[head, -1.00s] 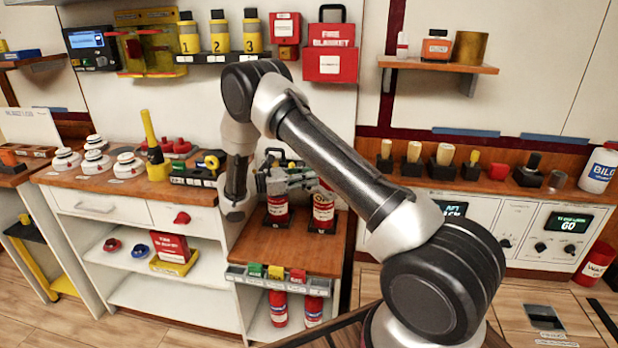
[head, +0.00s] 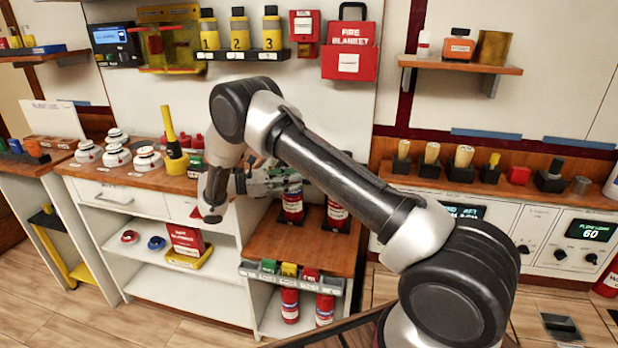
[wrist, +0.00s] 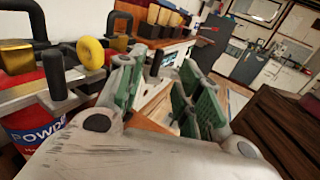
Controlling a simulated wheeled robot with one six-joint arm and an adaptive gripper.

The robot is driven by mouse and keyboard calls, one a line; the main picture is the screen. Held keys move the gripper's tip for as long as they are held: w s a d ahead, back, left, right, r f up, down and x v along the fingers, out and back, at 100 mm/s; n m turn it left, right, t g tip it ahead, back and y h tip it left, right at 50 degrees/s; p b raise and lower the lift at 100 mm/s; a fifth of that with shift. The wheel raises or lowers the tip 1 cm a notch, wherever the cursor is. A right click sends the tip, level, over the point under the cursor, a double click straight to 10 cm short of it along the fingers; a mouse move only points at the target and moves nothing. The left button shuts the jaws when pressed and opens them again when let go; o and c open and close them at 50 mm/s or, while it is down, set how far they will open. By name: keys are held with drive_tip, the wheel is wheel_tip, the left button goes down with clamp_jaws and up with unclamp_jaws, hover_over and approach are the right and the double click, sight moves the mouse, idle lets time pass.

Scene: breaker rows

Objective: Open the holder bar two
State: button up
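Two red extinguishers, the left (head: 292,207) and the right (head: 336,216), stand upright on the wooden counter top. In the wrist view, a red extinguisher labelled POWDER (wrist: 32,128) is at the left, with a grey bar (wrist: 92,82) running beside its top. A black upright peg (wrist: 55,74) stands near that bar. A second black peg (wrist: 155,66) shows between my fingers; I cannot tell which bar it belongs to, or whether it is touched. My gripper (head: 284,184) is open beside the left extinguisher's top; its green-padded fingers (wrist: 163,88) are apart. The bar numbers are not readable.
Small coloured blocks sit in a grey rack (head: 290,273) on the counter's front edge. More extinguishers (head: 290,305) stand below. A yellow-handled tool (head: 171,135) and white round devices (head: 117,156) are on the left counter. A console (head: 560,245) stands right.

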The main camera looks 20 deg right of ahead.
drive_tip(key=shift+w+a, duration=0.1)
drive_tip(key=shift+a, duration=0.65)
drive_tip(key=shift+r, duration=0.15)
drive_tip(key=c, duration=0.4)
drive_tip(key=s+d+r+m+y, duration=0.1)
drive_tip(key=d+r, duration=0.1)
drive_tip(key=r, duration=0.1)
drive_tip(key=s+d+r+m+g+y, duration=0.1)
drive_tip(key=s+d+r+y, duration=0.1)
drive_tip(key=r, duration=0.2)
drive_tip(key=s+d+r+m+g+y, duration=0.1)
drive_tip(key=d+r+m, duration=0.1)
drive_tip(key=d+r, duration=0.1)
drive_tip(key=shift+s+r+y, duration=0.2)
drive_tip(key=shift+r+y, duration=0.1)
clamp_jaws()
drive_tip(key=s+d+r+m+t+y, duration=0.1)
drive_tip(key=s+d+r+m+y, duration=0.1)
drive_tip(key=s+d+r+y, duration=0.3)
drive_tip(key=s+r+m+t+y, duration=0.1)
drive_tip(key=s+r+m, duration=0.2)
drive_tip(key=s, duration=0.5)
drive_tip(key=s+d+r+m+t+y, duration=0.1)
drive_tip(key=s+d+r+m+y, duration=0.1)
drive_tip(key=s+d+r+y, duration=0.3)
drive_tip(key=s+a+f+m+t+y, duration=0.2)
drive_tip(key=s+m+t, duration=0.3)
drive_tip(key=s, duration=0.9)
drive_tip(key=shift+a+m, duration=0.3)
drive_tip(key=shift+a, duration=0.3)
